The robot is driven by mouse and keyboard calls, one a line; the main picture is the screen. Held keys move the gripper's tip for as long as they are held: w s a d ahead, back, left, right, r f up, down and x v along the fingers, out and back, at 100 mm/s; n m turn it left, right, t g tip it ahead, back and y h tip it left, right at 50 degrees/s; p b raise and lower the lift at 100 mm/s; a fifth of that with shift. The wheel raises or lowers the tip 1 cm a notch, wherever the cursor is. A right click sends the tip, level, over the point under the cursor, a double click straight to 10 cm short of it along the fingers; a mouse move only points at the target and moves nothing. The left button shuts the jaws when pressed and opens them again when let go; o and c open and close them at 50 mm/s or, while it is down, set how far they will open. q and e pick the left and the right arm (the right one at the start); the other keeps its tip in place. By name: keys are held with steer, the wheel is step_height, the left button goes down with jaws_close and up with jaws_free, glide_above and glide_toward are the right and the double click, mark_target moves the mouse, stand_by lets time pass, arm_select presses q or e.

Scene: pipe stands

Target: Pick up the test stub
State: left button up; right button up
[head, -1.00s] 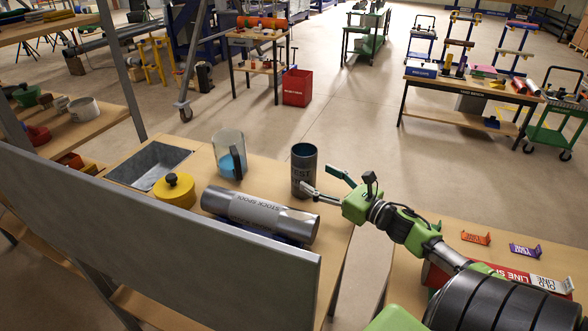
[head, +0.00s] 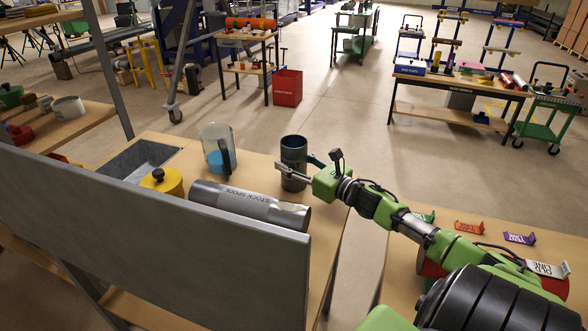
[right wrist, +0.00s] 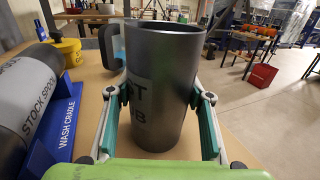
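The test stub (head: 293,158) is a dark grey upright cylinder with an open top, standing on the wooden bench near its right end. It also fills the middle of the right wrist view (right wrist: 162,85), where part of its lettering shows. My right gripper (head: 298,170) has come in from the right, with one finger on each side of the stub. In the right wrist view my gripper's fingers (right wrist: 162,98) are spread about the stub's width, close to its sides. Whether the pads touch it is hard to tell. My left gripper is out of view.
The grey stock spool (head: 250,204) lies beside the stub on the blue wash cradle (right wrist: 62,145). A clear jug (head: 216,150) with blue liquid, a yellow lidded pot (head: 162,183) and a metal basin (head: 135,161) stand farther left. A grey panel (head: 150,235) borders the bench's near side.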

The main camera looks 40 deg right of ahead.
steer(key=c, duration=0.6)
steer(key=shift+w+r, duration=0.1)
steer(key=c, duration=0.4)
steer(key=shift+o, duration=0.2)
